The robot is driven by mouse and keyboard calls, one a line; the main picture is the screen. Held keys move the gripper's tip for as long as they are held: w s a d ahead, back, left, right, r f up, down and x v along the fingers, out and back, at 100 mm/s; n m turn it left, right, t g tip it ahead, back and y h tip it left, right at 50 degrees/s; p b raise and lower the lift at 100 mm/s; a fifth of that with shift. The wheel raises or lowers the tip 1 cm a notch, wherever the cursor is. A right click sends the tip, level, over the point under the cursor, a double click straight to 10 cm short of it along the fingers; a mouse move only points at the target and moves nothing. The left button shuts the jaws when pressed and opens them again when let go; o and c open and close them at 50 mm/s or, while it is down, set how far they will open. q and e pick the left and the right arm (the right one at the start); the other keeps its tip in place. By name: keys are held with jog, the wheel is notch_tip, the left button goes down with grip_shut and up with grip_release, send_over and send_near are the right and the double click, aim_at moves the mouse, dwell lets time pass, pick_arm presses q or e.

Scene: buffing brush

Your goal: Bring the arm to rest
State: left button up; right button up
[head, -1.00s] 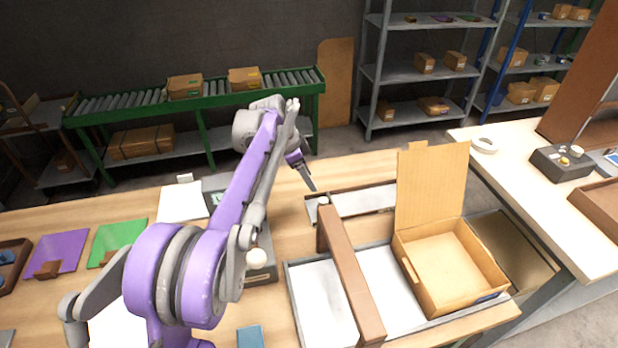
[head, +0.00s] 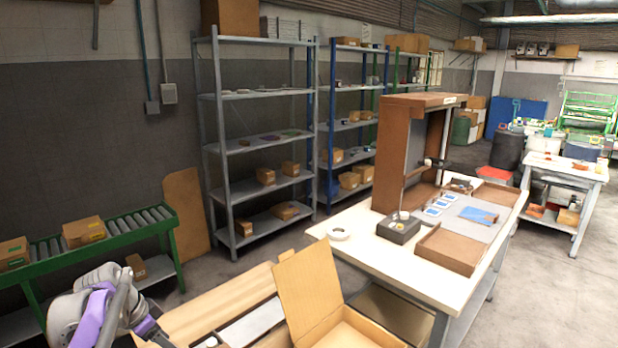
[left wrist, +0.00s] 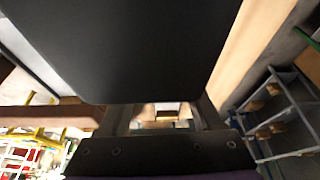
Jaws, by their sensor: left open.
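My left arm, purple and grey, shows at the lower left of the head view. Its left gripper (head: 158,337) points down and to the right over the wooden bench, near the bottom edge. The gripper is open, and I see nothing held in it. In the left wrist view, a large dark plate fills the top middle. Below it is a gap between the two gripper sides (left wrist: 164,115). My right gripper is not in view.
An open cardboard box (head: 315,290) stands right of my gripper. A white-topped table (head: 370,245) lies beyond it, holding a brown cabinet (head: 398,105) and a grey block (head: 398,229). A green roller conveyor (head: 120,238) and grey shelves (head: 270,140) stand behind.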

pick_arm(q)
jog(key=s+d+r+n+y+p, duration=0.2)
jog(key=s+d+n+p, duration=0.15)
jog(key=s+d, duration=0.8)
jog(key=s+d+f+n+t+p, duration=0.1)
jog(key=s+f+n, duration=0.1)
jog(key=s, duration=0.5)
jog(key=s+d+f+n+t, duration=0.1)
jog(key=s+d+f+n, duration=0.1)
jog(key=s, duration=0.5)
jog(key=shift+s+d+f+n+y+p, duration=0.2)
jog(key=shift+d+f+n+y+p, duration=0.15)
jog(key=shift+f, duration=0.5)
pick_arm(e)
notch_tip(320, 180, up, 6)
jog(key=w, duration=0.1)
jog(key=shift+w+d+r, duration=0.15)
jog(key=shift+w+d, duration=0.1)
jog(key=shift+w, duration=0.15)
pick_arm(q)
jog(key=shift+c, duration=1.3)
jog(key=shift+s, duration=0.1)
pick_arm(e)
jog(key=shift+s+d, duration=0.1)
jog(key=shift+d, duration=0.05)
